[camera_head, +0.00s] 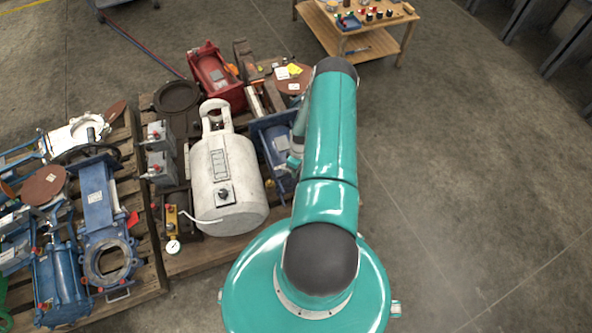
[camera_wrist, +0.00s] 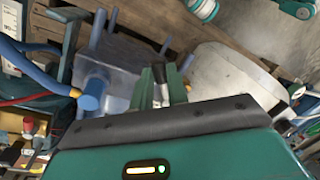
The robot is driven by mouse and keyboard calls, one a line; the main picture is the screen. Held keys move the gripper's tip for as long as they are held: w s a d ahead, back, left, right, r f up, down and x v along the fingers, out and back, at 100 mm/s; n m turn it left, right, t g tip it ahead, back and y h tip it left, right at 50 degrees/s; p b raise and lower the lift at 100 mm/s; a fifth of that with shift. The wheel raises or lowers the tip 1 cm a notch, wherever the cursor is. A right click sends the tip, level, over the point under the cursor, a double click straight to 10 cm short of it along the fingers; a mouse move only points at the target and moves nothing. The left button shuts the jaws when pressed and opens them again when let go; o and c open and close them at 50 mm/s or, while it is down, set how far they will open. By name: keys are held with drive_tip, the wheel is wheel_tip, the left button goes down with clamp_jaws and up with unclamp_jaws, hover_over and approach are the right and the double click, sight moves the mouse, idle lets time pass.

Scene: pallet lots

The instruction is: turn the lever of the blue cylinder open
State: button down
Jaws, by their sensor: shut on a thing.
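The blue cylinder (camera_head: 273,135) lies on the pallet right of the white tank, partly hidden by my teal arm. In the wrist view its blue body (camera_wrist: 125,72) fills the upper left, with blue rods and a round blue end sticking out. My gripper (camera_wrist: 161,84) is at the right side of this body, its two green fingers close together. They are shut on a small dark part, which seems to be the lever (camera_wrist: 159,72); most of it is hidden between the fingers. I cannot tell the lever's angle. In the head view the fingers are hidden.
The white tank (camera_head: 226,175) stands close on the left; it also shows in the wrist view (camera_wrist: 235,75). A red housing (camera_head: 216,75) lies behind. Blue valves (camera_head: 100,215) crowd the left pallet. A wooden table (camera_head: 345,40) stands at the back. The floor at right is clear.

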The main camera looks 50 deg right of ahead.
drive_tip(key=c, duration=1.4)
unclamp_jaws()
drive_tip(key=shift+o, duration=0.2)
wheel_tip(320, 180, up, 14)
drive_tip(key=d, duration=0.2)
drive_tip(key=shift+w+d+f, duration=0.2)
drive_tip(key=shift+w+d, duration=0.05)
drive_tip(key=shift+d, duration=0.05)
drive_tip(key=shift+s, duration=0.15)
